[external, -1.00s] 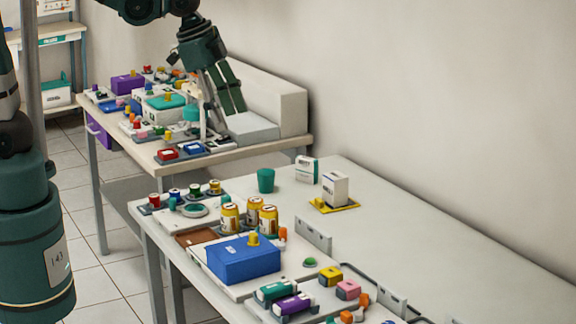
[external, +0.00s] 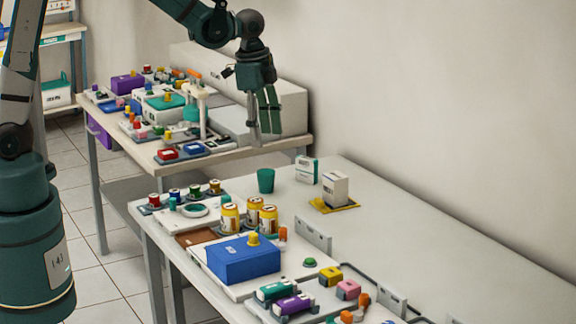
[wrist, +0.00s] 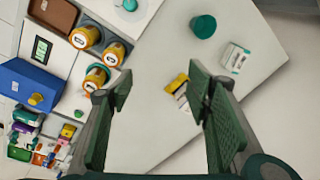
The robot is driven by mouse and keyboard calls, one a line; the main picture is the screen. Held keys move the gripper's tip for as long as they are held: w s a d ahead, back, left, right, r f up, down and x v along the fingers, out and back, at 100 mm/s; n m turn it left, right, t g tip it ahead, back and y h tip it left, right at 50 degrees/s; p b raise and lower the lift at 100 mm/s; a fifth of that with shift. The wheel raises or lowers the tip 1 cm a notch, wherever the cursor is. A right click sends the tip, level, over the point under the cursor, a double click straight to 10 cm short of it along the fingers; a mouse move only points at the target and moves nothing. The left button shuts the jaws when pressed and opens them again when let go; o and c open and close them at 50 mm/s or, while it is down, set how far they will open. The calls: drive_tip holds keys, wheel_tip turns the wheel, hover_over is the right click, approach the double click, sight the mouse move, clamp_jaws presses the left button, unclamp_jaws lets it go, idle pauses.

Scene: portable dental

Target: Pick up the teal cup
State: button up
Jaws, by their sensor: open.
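The teal cup (external: 265,181) stands upright on the near white table, left of a small white box. It also shows in the wrist view (wrist: 203,26), near the top and a little right of centre. My gripper (external: 264,140) hangs fingers down in the external view, higher than the cup and in line with it in the picture. In the wrist view the fingers (wrist: 160,95) are spread wide with nothing between them. The cup is beyond the fingertips and apart from them.
Yellow cans (external: 229,217) and a blue box (external: 243,259) are nearer the camera. The back table (external: 170,163) holds many small items.

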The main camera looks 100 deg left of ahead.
drive_tip(key=g+h, duration=0.1)
hover_over(266, 177)
drive_tip(key=a, duration=0.2)
wheel_tip(266, 177, down, 10)
drive_tip(key=shift+s+a+f+m, duration=0.25)
drive_tip(key=shift+a+f+m, duration=0.05)
drive_tip(key=shift+a+f, duration=0.2)
drive_tip(key=shift+d+f+b, duration=0.1)
drive_tip(key=shift+f+b, duration=0.2)
drive_tip(key=shift+f, duration=0.95)
drive_tip(key=shift+s+d+f+b, duration=0.1)
drive_tip(key=shift+f+b, duration=0.25)
drive_tip(key=shift+f, duration=2.3)
drive_tip(key=shift+c, duration=0.6)
drive_tip(key=c, duration=0.6)
